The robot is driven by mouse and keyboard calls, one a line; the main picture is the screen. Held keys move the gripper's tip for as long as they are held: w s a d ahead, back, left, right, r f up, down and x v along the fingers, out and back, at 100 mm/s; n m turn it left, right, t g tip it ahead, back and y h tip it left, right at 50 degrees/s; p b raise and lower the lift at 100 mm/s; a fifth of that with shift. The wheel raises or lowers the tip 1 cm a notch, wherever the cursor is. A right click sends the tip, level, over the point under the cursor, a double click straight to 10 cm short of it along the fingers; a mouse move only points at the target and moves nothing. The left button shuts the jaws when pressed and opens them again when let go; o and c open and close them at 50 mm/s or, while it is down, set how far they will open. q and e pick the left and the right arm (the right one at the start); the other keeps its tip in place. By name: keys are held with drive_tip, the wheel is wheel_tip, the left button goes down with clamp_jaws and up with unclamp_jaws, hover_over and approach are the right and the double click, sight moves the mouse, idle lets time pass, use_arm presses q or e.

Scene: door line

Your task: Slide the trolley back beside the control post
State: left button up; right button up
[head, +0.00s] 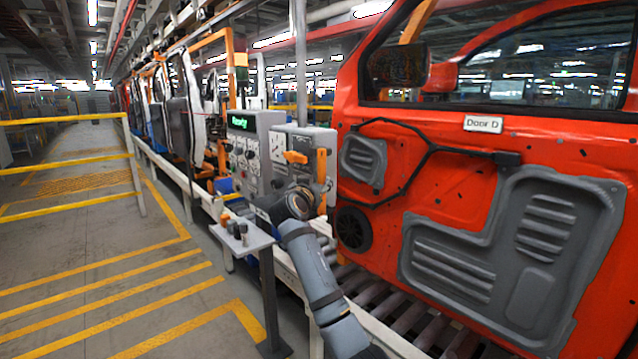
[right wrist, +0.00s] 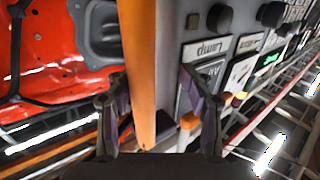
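The control post (head: 252,150) is a grey box with a lit green display and several knobs, left of the red door. A small grey-topped stand (head: 247,238) on a dark leg stands in front of it. It may be the trolley; I cannot see wheels. My right gripper (head: 296,202) is beside the post, its fingers largely hidden by my wrist. In the right wrist view its fingers (right wrist: 157,98) are apart. An orange upright bar (right wrist: 140,60) shows between them; I cannot tell whether they touch it. My left gripper is out of view.
A red door (head: 465,200) labelled Door D fills the right, above conveyor rollers (head: 405,310). Several small items stand on the stand's top. Yellow railings (head: 70,120) edge the walkway at left. The floor (head: 110,270) left of the stand is clear.

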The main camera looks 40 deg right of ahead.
drive_tip(key=shift+w, duration=0.1)
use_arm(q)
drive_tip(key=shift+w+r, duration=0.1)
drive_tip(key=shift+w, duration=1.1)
use_arm(e)
drive_tip(key=v, duration=1.2)
drive_tip(key=shift+d, duration=0.1)
